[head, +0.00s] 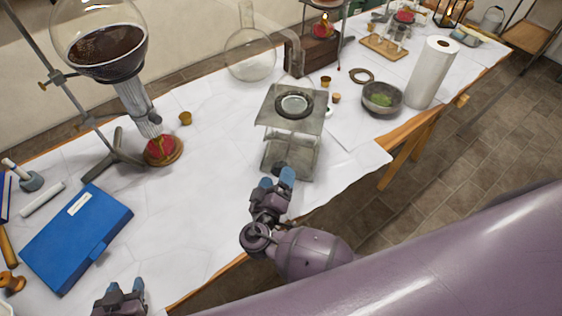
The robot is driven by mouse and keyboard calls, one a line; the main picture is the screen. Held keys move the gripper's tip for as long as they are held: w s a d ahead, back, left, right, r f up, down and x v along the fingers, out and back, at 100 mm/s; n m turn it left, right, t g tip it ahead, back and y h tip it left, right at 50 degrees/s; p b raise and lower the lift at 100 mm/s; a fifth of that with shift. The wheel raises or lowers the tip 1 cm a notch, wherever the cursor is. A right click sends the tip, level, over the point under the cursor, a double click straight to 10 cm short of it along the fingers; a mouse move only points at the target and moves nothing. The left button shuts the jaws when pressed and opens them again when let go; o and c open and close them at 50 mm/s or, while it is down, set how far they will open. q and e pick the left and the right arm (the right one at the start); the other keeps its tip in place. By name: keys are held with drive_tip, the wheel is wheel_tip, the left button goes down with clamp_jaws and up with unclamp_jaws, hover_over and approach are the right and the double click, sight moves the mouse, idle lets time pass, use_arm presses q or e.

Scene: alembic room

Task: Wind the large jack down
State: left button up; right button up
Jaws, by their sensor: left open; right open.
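The large jack (268,112) is a grey metal stand on the white-covered table, with a flat square top plate raised above its base. A dark ring with a pale centre (294,104) sits on the top plate. My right gripper (278,179) is open, with its blue fingertips at the front of the jack's lower part, close to a small dark part that may be the knob. I cannot tell whether they touch it. My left gripper (125,287) is open and empty at the lower left, well away from the jack.
A blue case (75,240) lies at left. A stand with a large flask (105,45) is behind it. A clear round flask (250,60) stands behind the jack. A bowl (382,98) and paper roll (432,72) are at right. The table's front edge runs below the jack.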

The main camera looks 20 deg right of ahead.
sight(279, 173)
use_arm(q)
drive_tip(key=shift+w+r+p, duration=0.3)
drive_tip(key=shift+r, duration=0.15)
use_arm(e)
drive_tip(key=shift+x, duration=2.6)
drive_tip(key=shift+c, duration=0.3)
drive_tip(key=c, duration=0.9)
drive_tip(key=shift+o, duration=0.2)
